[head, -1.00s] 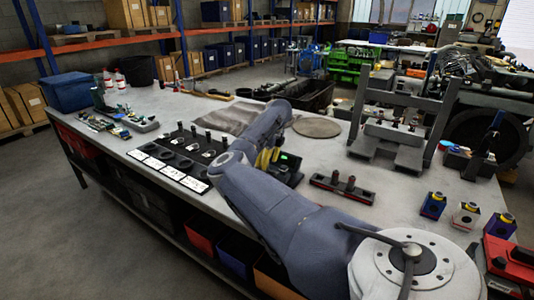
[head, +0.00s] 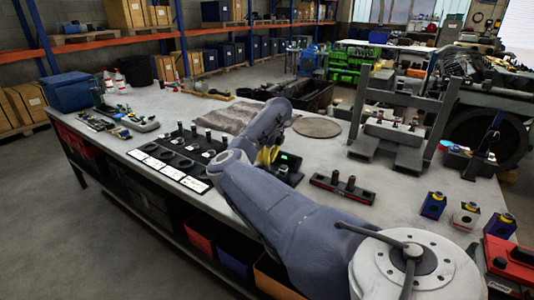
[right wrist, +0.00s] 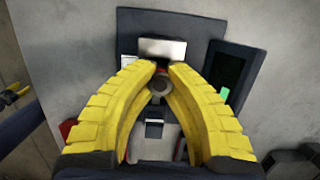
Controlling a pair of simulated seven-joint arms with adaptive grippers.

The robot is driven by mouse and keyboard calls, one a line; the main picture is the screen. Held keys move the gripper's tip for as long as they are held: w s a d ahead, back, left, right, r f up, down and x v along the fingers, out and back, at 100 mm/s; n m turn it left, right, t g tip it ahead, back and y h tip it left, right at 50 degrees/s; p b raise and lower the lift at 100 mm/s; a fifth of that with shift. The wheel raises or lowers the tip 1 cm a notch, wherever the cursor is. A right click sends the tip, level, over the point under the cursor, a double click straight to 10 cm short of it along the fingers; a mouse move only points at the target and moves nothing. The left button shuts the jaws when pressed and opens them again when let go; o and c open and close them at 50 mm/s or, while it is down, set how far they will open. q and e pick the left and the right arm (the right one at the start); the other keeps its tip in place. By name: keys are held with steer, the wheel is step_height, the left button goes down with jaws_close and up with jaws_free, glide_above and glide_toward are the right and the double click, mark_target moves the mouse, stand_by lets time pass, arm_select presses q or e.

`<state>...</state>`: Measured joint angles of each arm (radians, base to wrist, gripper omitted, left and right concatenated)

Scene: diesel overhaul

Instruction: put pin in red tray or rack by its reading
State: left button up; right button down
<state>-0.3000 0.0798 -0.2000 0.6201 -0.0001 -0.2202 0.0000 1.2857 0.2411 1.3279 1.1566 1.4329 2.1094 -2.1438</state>
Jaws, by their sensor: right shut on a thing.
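My right gripper (head: 268,158) is at the measuring device (head: 290,168) with the small green display, partly hidden behind my arm in the head view. In the right wrist view its yellow fingers (right wrist: 160,76) are closed around a small pin (right wrist: 159,85), seen end-on as a grey round. The pin is over the device's middle; I cannot tell whether it touches. The black rack (head: 163,163) with white labels and several dark pins lies to the left. A low holder with a red edge (head: 327,191) and two dark pins stands to the right. My left gripper is not in view.
Blue, white and dark-blue small blocks (head: 466,215) stand at the right, by a red case (head: 508,262). A grey press frame (head: 400,130) stands behind. A round mat (head: 316,127) lies flat. Bare tabletop shows around the red-edged holder.

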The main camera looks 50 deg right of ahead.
steer(key=shift+r, duration=2.3)
steer(key=shift+r, duration=0.1)
